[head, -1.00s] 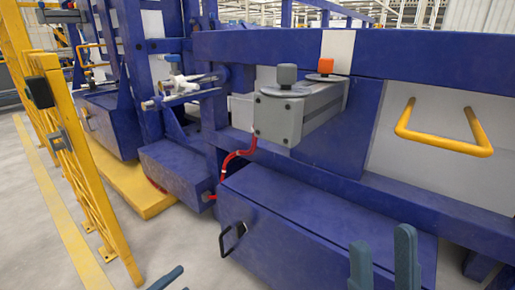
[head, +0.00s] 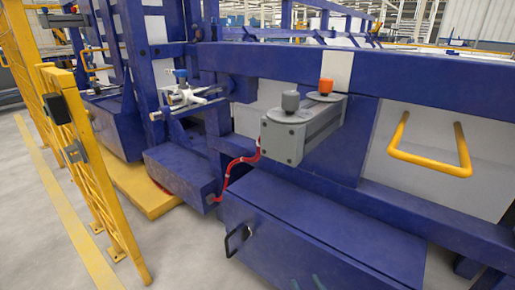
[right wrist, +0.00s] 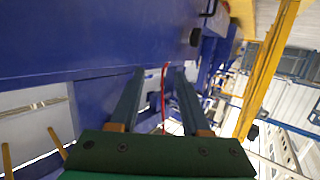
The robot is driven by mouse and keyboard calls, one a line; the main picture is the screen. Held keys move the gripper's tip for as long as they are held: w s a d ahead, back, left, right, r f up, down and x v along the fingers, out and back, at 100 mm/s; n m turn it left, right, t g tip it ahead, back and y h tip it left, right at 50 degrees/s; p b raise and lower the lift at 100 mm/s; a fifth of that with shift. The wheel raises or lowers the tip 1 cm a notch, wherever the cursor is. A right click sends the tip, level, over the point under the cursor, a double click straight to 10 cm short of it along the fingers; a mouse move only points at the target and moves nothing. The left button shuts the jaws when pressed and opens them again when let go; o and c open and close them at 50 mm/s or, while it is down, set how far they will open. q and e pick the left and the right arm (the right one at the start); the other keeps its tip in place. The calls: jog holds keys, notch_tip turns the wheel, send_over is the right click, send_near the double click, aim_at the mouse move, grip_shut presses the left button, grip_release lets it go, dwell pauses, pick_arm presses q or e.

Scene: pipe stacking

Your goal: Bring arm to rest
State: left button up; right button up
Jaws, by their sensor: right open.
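My right gripper (head: 330,283) barely shows at the bottom edge of the head view, where only its fingertips are seen, low in front of the blue box. In the right wrist view my right gripper (right wrist: 158,75) has its two dark fingers spread apart with nothing between them. It is open and empty. A red hose (right wrist: 164,90) shows in the background between the fingers. My left gripper is not in the head view.
A blue box with a black handle (head: 320,235) stands just ahead. Above it are a grey unit with two buttons (head: 285,140), a yellow handle (head: 430,160) and a blue beam (head: 430,80). A yellow fence (head: 95,170) is at left. Grey floor (head: 180,250) is clear at lower left.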

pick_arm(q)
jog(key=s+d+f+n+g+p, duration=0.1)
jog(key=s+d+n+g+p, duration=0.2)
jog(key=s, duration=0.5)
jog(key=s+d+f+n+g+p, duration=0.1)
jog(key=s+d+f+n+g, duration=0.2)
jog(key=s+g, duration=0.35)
pick_arm(e)
jog(key=s+d+f+m+g+h, duration=0.1)
jog(key=s+d+f+g+h, duration=0.3)
jog(key=s+f+g, duration=1)
pick_arm(q)
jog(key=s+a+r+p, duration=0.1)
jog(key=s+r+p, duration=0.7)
jog(key=p, duration=1)
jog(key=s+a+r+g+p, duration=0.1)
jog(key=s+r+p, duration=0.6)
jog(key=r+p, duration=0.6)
jog(key=p, duration=0.6)
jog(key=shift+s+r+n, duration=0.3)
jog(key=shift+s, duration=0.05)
pick_arm(e)
jog(key=s+d+r, duration=0.2)
jog(key=s+r, duration=0.6)
jog(key=r, duration=0.1)
jog(key=s+d+r, duration=0.2)
jog(key=s+r, duration=0.7)
pick_arm(q)
jog(key=shift+p, duration=0.3)
